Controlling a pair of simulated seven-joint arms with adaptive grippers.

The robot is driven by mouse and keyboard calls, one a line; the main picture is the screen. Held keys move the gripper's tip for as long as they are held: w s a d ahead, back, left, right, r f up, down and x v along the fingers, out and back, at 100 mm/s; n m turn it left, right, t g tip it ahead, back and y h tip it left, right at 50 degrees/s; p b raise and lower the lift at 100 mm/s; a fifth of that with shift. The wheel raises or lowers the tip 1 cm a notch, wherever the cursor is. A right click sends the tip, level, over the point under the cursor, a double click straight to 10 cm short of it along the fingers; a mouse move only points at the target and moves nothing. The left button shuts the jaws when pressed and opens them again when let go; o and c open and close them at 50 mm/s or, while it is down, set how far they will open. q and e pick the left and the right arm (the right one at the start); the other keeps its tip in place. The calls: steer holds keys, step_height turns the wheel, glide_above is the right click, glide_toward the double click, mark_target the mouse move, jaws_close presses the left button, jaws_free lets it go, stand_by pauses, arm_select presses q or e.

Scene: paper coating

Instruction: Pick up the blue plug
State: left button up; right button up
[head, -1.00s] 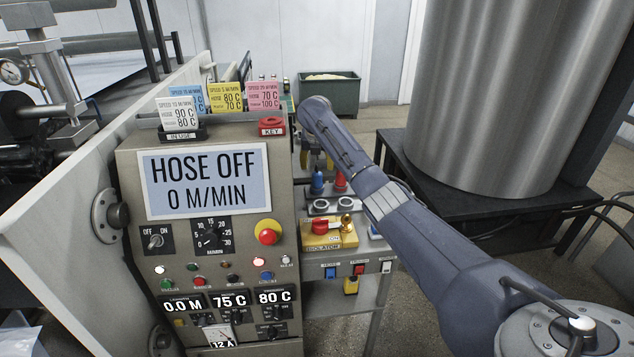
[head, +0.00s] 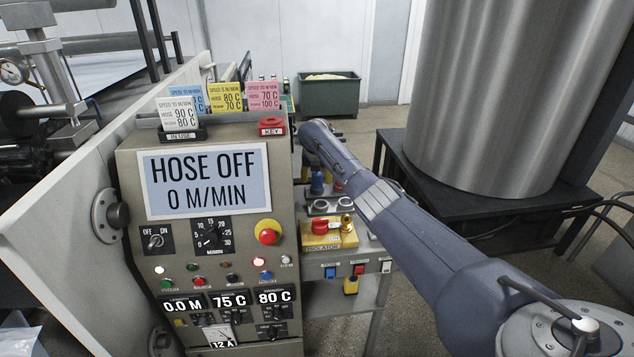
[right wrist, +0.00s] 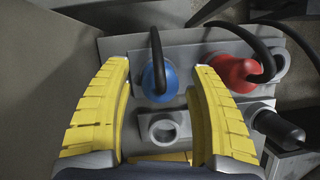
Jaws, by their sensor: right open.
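The blue plug (head: 317,184) stands in its holder on the bench beside the control cabinet, partly covered by my right arm in the head view. In the right wrist view the blue plug (right wrist: 159,82) has a black cable rising from it. It lies between the two yellow fingers of my right gripper (right wrist: 158,70), with gaps visible on both sides. The right gripper is open and holds nothing. In the head view its fingers are mostly hidden behind my forearm. My left gripper is in neither view.
A red plug (right wrist: 232,72) with a black cable sits just right of the gripper, close to its right finger. A black plug (right wrist: 278,128) lies farther right. An empty grey socket (right wrist: 163,128) is nearer. The control cabinet (head: 135,190) stands left of the bench.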

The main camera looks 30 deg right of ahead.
steer(key=shift+f, duration=0.2)
steer(key=shift+c, duration=0.5)
jaws_close()
